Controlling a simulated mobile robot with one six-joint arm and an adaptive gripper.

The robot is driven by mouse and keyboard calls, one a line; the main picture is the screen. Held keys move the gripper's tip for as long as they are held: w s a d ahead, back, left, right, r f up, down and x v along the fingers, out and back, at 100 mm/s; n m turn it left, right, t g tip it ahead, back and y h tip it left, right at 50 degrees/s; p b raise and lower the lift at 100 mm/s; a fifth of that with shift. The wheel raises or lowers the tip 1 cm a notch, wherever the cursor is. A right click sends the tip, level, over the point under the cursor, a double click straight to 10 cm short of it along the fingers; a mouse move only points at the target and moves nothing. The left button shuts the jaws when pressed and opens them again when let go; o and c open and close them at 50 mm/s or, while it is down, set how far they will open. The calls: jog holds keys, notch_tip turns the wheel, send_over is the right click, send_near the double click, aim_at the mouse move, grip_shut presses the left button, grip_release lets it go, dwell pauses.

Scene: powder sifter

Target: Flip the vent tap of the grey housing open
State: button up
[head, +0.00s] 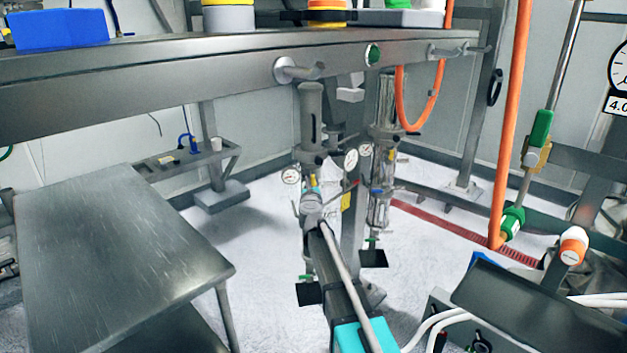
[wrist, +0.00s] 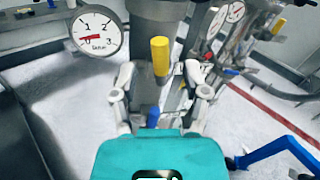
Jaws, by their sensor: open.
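The grey housing (head: 312,115) is an upright cylinder hanging below the steel bench in the head view. Its dark lower end fills the top middle of the wrist view (wrist: 160,22). A blue handle (wrist: 153,117) shows lower down, partly hidden by my gripper's teal body. I cannot tell for certain which is the vent tap. My gripper (wrist: 160,72) is open and empty, with one finger on each side of the yellow handle in the picture. Contact is not visible. In the head view my gripper (head: 312,196) is small, just below the housing.
A round gauge (wrist: 97,32) sits left of the housing. A second column (head: 385,150) with gauges and piping stands close on the right. The steel bench (head: 180,75) overhangs above. A steel table (head: 115,255) stands at the left, with open floor between.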

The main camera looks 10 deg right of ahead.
aim_at(314, 180)
jog(key=shift+w+d, duration=0.2)
jog(key=shift+w, duration=0.9)
jog(key=shift+w+d, duration=0.2)
jog(key=shift+w, duration=0.85)
grip_shut()
jog(key=shift+d, duration=0.2)
jog(key=shift+a, duration=0.2)
